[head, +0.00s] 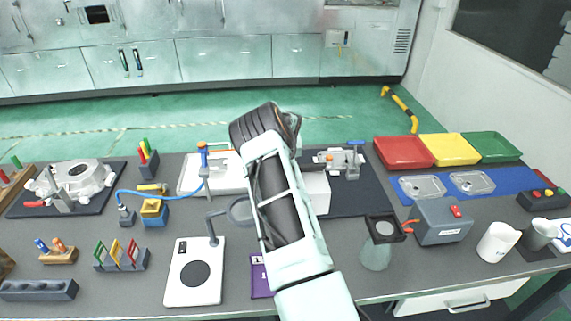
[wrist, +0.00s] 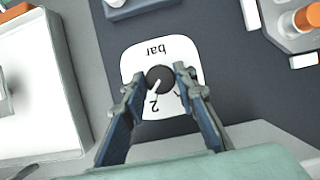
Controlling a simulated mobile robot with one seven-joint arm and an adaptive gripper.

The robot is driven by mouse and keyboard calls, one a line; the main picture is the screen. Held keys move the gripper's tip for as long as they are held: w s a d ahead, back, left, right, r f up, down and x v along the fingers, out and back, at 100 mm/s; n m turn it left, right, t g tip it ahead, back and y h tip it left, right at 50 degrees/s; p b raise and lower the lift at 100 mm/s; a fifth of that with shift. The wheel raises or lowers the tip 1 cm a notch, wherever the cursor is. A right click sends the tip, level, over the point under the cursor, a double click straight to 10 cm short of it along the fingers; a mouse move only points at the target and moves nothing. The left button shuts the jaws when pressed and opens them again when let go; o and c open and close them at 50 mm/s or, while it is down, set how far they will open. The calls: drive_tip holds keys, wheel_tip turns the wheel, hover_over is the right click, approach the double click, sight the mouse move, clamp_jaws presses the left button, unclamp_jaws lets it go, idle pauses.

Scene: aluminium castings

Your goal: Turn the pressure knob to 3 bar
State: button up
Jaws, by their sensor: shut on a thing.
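The pressure knob (wrist: 160,79) shows in the wrist view as a small dark round knob with a white pointer line. It sits on a white dial plate (wrist: 138,62), marked "bar" and "2", which appears upside down. The pointer aims down and slightly left in the picture, towards the "2". Another mark right of the "2" is partly hidden by a finger. My gripper (wrist: 160,75) is shut on the knob, one finger on each side. In the head view my arm hides the knob and gripper.
An orange-topped fixture (head: 329,158) is close by. A magnifier (head: 240,211) and a white scale (head: 194,292) are left of my arm. A grey box (head: 441,222) is to the right.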

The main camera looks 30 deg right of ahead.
drive_tip(key=m, duration=0.2)
drive_tip(key=m+g+h, duration=0.1)
drive_tip(key=m, duration=0.1)
drive_tip(key=shift+w+a+m+p, duration=0.15)
drive_tip(key=shift+m+p, duration=0.15)
drive_tip(key=shift+p, duration=0.05)
drive_tip(key=shift+f+m+g+h+b, duration=0.15)
drive_tip(key=shift+m+g+h+b, duration=0.3)
drive_tip(key=shift+m, duration=0.75)
drive_tip(key=shift+m+g+h+b, duration=0.3)
drive_tip(key=shift+m+b, duration=0.35)
drive_tip(key=shift+m, duration=0.35)
drive_tip(key=o, duration=1.2)
drive_tip(key=shift+c, duration=0.2)
drive_tip(key=shift+r, duration=0.2)
drive_tip(key=v, duration=1.2)
drive_tip(key=shift+w, duration=0.15)
